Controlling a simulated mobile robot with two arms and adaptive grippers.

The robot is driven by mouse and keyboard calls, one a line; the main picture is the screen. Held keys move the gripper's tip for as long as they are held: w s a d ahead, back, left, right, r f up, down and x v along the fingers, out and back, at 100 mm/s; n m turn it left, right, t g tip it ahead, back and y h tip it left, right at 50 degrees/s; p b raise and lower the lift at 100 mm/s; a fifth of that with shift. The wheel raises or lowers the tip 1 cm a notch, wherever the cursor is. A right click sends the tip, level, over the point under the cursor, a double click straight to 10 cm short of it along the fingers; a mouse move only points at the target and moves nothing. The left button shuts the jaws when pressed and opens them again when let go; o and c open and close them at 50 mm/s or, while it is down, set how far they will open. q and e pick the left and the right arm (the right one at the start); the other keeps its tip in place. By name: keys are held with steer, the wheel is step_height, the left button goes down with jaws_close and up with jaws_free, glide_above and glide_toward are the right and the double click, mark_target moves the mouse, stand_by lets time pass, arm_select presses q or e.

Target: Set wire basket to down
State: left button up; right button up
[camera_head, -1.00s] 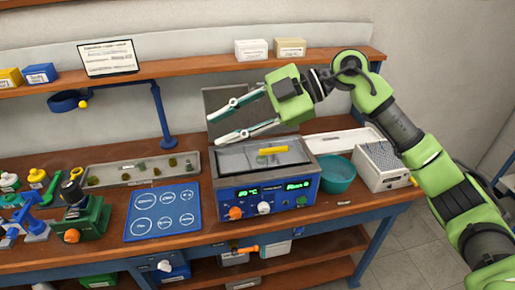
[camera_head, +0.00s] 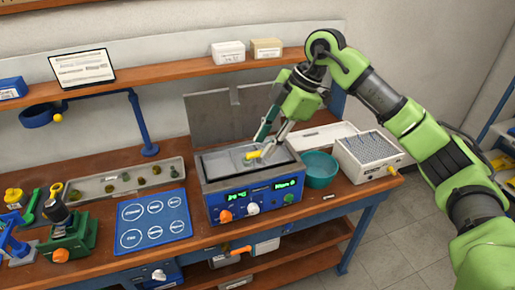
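The water bath (camera_head: 212,208) is a grey open-topped box with a blue front panel, green displays and orange and white knobs. Its grey lid (camera_head: 222,117) stands raised at the back. The wire basket is hard to make out inside the bath; a yellow handle (camera_head: 253,155) shows at the bath's right part. My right gripper (camera_head: 263,145) points down over the bath, with its fingers apart on either side near the yellow handle. Whether they touch it cannot be told. My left gripper is not in view.
A teal bowl (camera_head: 319,169) and a white perforated box (camera_head: 368,156) stand right of the bath. A blue mat with circles (camera_head: 153,221) and a grey parts tray (camera_head: 97,190) lie left. A wooden shelf (camera_head: 180,75) runs above.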

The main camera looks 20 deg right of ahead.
mark_target(259, 152)
steer(key=shift+p+x, duration=0.55)
steer(key=shift+x, duration=1.9)
jaws_close()
